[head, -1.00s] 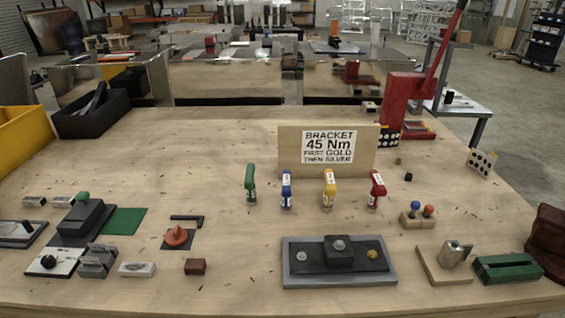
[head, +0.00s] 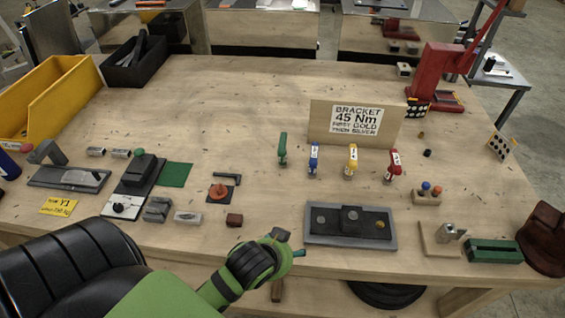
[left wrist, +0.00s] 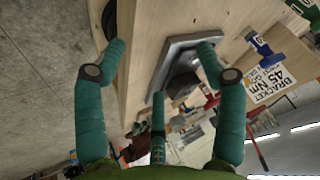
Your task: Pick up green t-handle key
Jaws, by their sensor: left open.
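The green t-handle key (head: 282,147) stands upright on the bench in the head view, leftmost in a row with blue (head: 314,158), yellow (head: 351,160) and red (head: 393,164) keys. My left gripper (head: 288,247) is at the bench's front edge, well in front of the green key and apart from it. In the left wrist view its teal fingers (left wrist: 160,62) are spread with nothing between them. A green shape at that view's top right corner may be the green key, partly cut off. My right gripper is not in view.
A sign board (head: 320,120) stands behind the keys. The bench behind the green key is clear.

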